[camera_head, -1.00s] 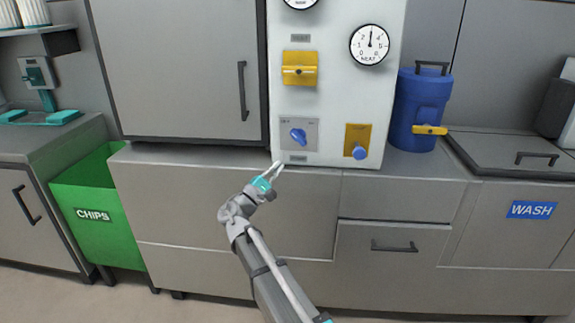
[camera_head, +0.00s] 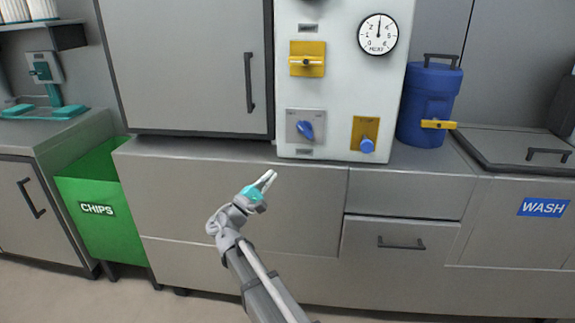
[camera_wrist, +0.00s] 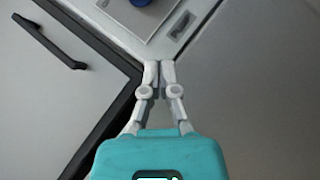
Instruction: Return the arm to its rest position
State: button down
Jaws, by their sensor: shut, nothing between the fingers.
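My gripper (camera_head: 266,180) is shut and empty, with its fingertips together. In the head view it hangs in front of the counter's grey front, below and left of the white control panel (camera_head: 343,95). It touches nothing that I can see. In the wrist view my gripper (camera_wrist: 158,66) points towards the panel's lower corner, and its two pale fingers meet at the tips. My arm reaches up from the bottom of the head view, bent at the wrist.
The panel carries a blue knob (camera_head: 305,130), a yellow switch (camera_head: 307,59), a blue button (camera_head: 367,146) and a gauge (camera_head: 378,34). A green chips bin (camera_head: 95,205) stands left, a blue canister (camera_head: 428,105) right. A cabinet door handle (camera_head: 249,82) juts out. The floor in front is clear.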

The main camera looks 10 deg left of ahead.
jog(key=w+d+f+m+g, duration=0.1)
jog(key=d+f+m+g, duration=0.45)
jog(key=d, duration=0.75)
jog(key=w+d+f+m+g, duration=0.1)
jog(key=d+f+m+g, duration=0.2)
jog(key=d+f+g, duration=0.7)
jog(key=s+d+f+m+y, duration=0.2)
jog(key=s+d+f, duration=0.1)
jog(key=d, duration=0.4)
jog(key=s+d+f+m+y, duration=0.2)
jog(key=s+d+f, duration=0.1)
jog(key=d, duration=0.3)
jog(key=s+d+f+m+g+y+p, duration=0.1)
jog(key=s+d+f+m+g+y, duration=0.15)
jog(key=s+y, duration=0.2)
jog(key=s+d+f+m+g+y, duration=0.2)
jog(key=s+m+y, duration=0.15)
jog(key=s, duration=0.25)
notch_tip(320, 180, up, 38)
jog(key=p, duration=3.7)
jog(key=shift+w+f+p, duration=0.15)
jog(key=shift+w+p, duration=0.1)
jog(key=shift+p, duration=0.1)
jog(key=shift+n, duration=0.25)
